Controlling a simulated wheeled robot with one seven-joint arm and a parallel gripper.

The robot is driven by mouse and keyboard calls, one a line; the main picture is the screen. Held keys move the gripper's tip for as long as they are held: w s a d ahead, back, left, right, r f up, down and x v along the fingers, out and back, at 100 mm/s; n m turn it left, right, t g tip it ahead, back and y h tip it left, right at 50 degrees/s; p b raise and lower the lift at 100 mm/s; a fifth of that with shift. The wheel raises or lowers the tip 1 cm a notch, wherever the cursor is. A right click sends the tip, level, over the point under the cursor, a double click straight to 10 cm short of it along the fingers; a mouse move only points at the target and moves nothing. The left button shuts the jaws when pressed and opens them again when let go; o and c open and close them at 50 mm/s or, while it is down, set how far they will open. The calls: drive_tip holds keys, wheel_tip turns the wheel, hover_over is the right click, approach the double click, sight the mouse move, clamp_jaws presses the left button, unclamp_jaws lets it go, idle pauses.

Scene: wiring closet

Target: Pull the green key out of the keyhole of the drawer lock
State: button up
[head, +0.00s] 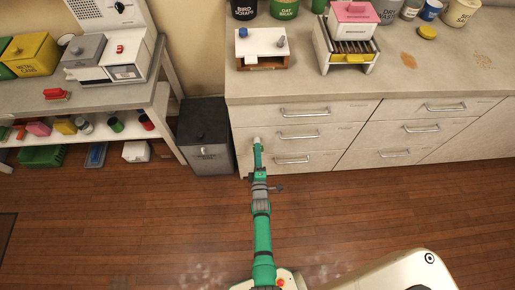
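My green arm reaches forward to the left end of the drawer front (345,112). My gripper (257,143) is at the left part of the middle drawer in the left column, left of that drawer's handle (299,136). A small pale spot shows at its tip. I cannot tell whether this is the lock or part of the gripper. The green key and the keyhole cannot be made out; the gripper may hide them. The gripper is too small here to tell whether it is open or shut, or whether it touches the drawer.
A dark bin (205,150) stands just left of the drawers. A shelved bench (95,95) stands farther left. The countertop (330,88) above the drawers holds a small wooden box unit (262,48), a pink-topped rack (350,35) and several canisters. The wooden floor (130,220) in front is clear.

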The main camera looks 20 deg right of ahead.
clamp_jaws()
drive_tip(key=shift+s, duration=0.1)
drive_tip(key=shift+s+a, duration=0.2)
drive_tip(key=shift+s, duration=0.25)
idle(0.3)
drive_tip(key=shift+v, duration=2.2)
drive_tip(key=shift+s, duration=0.1)
drive_tip(key=s+a+r, duration=0.1)
drive_tip(key=s+r, duration=0.2)
drive_tip(key=s, duration=0.2)
drive_tip(key=shift+s+a, duration=0.35)
